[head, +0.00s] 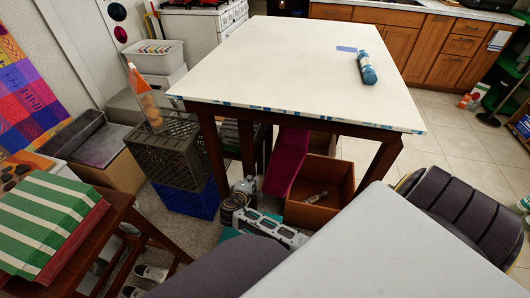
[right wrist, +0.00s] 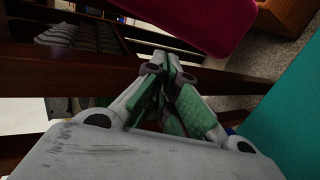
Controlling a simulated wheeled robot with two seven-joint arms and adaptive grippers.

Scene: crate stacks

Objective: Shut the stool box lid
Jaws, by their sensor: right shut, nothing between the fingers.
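The stool box (head: 347,186) is a brown open-topped wooden box on the floor under the white table. A small bottle-like item (head: 316,197) lies in it. Its magenta padded lid (head: 287,163) stands raised, tilted up at the box's left side. In the right wrist view the lid (right wrist: 205,22) is at the top, with a corner of the box (right wrist: 285,16) beyond it. My right gripper (head: 246,184) is low, left of the lid and apart from it. In the wrist view its fingers (right wrist: 172,66) are together and empty. My left gripper is not in view.
The white table (head: 290,60) covers the box; its dark legs (head: 214,150) stand close to my right gripper. A dark crate on a blue one (head: 190,200) is to the left. A teal surface (right wrist: 290,125) is at the wrist view's right. A dark chair (head: 440,205) stands right.

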